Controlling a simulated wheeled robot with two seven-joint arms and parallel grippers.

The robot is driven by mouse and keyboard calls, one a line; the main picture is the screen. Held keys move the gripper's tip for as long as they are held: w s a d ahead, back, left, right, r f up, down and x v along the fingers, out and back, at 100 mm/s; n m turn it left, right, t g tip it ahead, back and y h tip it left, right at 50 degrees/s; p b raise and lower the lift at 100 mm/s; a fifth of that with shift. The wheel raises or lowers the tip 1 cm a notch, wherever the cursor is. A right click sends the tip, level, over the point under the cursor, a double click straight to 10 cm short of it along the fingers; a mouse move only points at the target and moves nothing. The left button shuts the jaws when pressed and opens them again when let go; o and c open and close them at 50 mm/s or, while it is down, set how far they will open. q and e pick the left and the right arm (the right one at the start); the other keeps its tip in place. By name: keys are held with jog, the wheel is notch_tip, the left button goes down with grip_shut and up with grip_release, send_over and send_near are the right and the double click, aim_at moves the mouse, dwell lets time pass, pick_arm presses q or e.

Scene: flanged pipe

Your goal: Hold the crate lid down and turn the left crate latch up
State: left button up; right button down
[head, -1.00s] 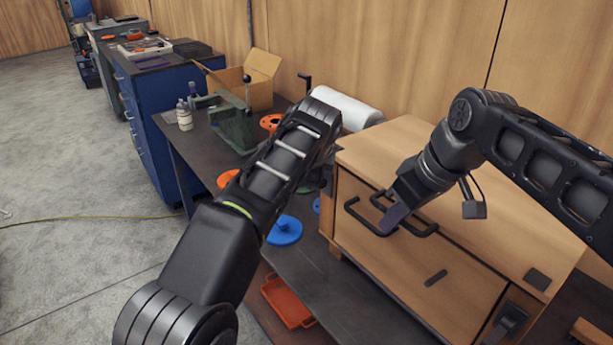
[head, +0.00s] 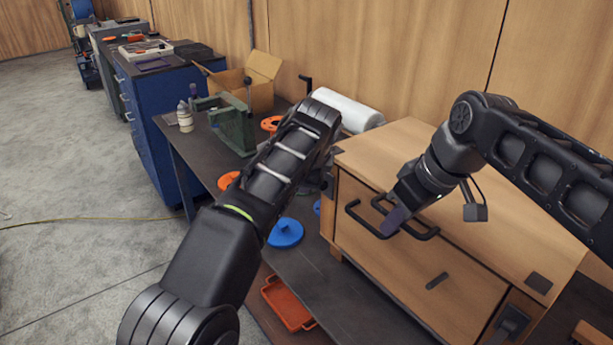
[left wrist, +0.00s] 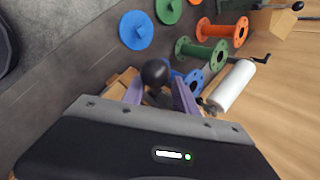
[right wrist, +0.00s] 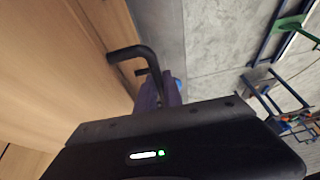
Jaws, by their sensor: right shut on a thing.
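The wooden crate (head: 400,160) stands on the dark bench at the right, its lid down. My right gripper (head: 393,222) is shut on a black bar handle (head: 360,222) at the crate's upper front; the handle also shows in the right wrist view (right wrist: 136,53). My left gripper is hidden behind my left arm in the head view. In the left wrist view my left gripper (left wrist: 158,88) has its purple fingers apart, with a black ball knob (left wrist: 155,72) between or just beyond them. Contact with the knob cannot be told. The left latch's body is hidden.
A black latch (head: 511,322) sits on the crate's lower right. Blue disc (head: 286,232) and orange tray (head: 288,303) lie left of the crate. A white roll (head: 346,108), flanged pipes (left wrist: 203,52), a green vise (head: 233,125) and an open carton (head: 250,85) stand farther back.

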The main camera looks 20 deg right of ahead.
pick_arm(q)
jog(key=shift+a+r, duration=0.1)
jog(key=shift+r, duration=0.05)
pick_arm(e)
jog(key=shift+d, duration=0.3)
pick_arm(q)
jog(key=shift+s+r, duration=0.3)
jog(key=shift+r, duration=0.15)
jog(key=v, duration=1.1)
jog(key=shift+s+a+f, duration=0.1)
jog(key=shift+a+f, duration=0.05)
pick_arm(e)
jog(key=c, duration=1.9)
grip_release()
jog(key=o, duration=0.3)
jog(key=shift+w+d, duration=0.1)
jog(key=shift+o, duration=1)
jog(key=shift+a, duration=0.2)
pick_arm(q)
jog(key=shift+d+f, duration=0.1)
jog(key=shift+d, duration=0.1)
